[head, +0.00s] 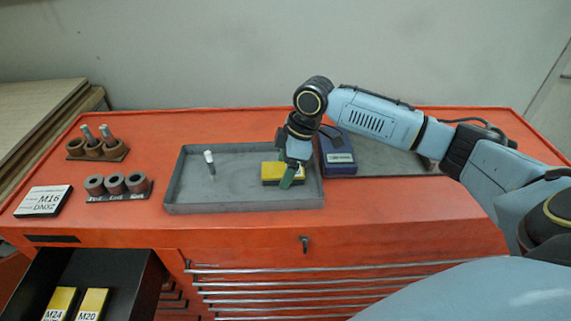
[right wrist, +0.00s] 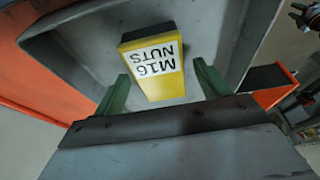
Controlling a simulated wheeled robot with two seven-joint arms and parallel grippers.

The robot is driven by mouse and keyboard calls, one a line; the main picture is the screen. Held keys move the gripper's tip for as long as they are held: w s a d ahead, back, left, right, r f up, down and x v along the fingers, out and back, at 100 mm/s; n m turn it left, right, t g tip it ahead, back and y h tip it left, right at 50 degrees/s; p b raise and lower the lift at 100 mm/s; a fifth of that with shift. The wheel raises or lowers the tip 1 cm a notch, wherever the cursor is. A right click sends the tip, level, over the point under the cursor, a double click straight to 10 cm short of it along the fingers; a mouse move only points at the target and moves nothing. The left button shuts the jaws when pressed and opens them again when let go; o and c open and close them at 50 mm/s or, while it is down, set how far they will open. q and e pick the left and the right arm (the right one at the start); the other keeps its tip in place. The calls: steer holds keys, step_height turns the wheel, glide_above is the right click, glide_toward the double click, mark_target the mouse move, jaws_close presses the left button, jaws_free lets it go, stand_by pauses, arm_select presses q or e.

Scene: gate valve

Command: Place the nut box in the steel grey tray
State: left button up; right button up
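The nut box (head: 270,171) is yellow and lies in the right part of the steel grey tray (head: 240,207). In the right wrist view, the nut box (right wrist: 158,70) has a white label reading M16 NUTS. My right gripper (head: 291,178) is low over the tray at the box's right end. In the right wrist view, the green fingers of my right gripper (right wrist: 163,88) are spread on either side of the box, with gaps on both sides. At that view's upper right edge, a cut-off dark shape with green parts looks like my left gripper (right wrist: 303,14).
A white bolt-like piece (head: 210,160) stands in the tray's left part. A blue box (head: 337,156) is right of the tray. Cylinder holders (head: 117,185) and an M16 sign (head: 43,201) are on the left. An open drawer (head: 120,268) below holds yellow M24 and M20 boxes.

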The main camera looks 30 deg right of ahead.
steer(key=v, duration=1.2)
steer(key=shift+r+p, duration=0.2)
steer(key=shift+p, duration=0.1)
steer(key=shift+f, duration=0.1)
